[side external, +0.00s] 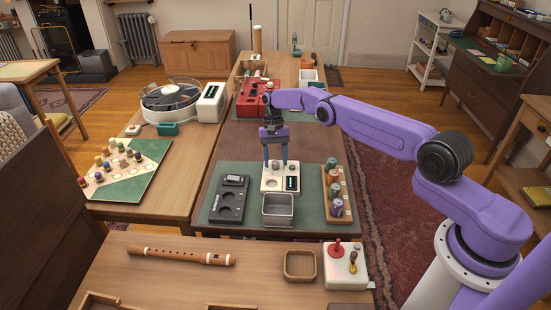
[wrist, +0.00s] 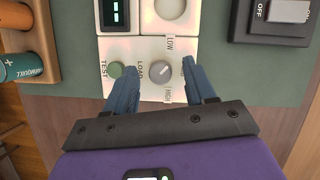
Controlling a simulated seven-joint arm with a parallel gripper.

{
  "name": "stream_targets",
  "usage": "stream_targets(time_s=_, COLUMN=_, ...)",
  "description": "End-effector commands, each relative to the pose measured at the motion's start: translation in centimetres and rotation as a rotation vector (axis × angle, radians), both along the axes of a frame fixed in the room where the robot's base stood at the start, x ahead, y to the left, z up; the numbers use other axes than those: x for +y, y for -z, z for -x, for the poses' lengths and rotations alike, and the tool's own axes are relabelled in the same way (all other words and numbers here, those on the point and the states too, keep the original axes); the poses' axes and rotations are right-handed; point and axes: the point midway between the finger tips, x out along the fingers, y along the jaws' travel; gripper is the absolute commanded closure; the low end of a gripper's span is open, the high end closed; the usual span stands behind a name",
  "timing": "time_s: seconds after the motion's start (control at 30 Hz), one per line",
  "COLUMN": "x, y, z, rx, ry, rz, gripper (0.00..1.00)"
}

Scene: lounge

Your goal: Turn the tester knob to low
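The tester (side external: 267,188) is a white box on the green mat, with a dark display and a round grey recess. In the wrist view its panel (wrist: 148,47) has a round grey knob (wrist: 161,72) labelled LOAD, with LOW printed above and HIGH below. A green TEST button (wrist: 115,69) is left of the knob. My gripper (side external: 276,163) is over the far part of the tester and points down. In the wrist view its open fingers (wrist: 157,68) stand on either side of the knob, with gaps. I cannot clearly tell where the knob points.
A metal bin (side external: 278,210) stands just in front of the tester. A red box (side external: 250,104) is farther back.

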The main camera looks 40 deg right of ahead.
Motion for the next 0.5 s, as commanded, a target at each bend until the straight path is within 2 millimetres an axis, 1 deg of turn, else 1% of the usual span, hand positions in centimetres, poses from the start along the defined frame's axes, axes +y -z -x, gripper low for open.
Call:
stream_targets(time_s=0.13, x=0.0, y=-0.1, z=0.0, rx=-0.001, ry=0.000, rz=0.001, gripper=0.45)
stream_targets(time_s=0.27, x=0.0, y=-0.7, z=-0.1, rx=-0.001, ry=0.000, rz=0.000, gripper=0.45)
stream_targets(time_s=0.37, x=0.0, y=-1.5, z=0.0, rx=-0.001, ry=0.000, rz=0.000, gripper=0.45)
stream_targets(time_s=0.5, x=0.0, y=-3.4, z=0.0, rx=-0.002, ry=-0.001, rz=0.000, gripper=0.45)
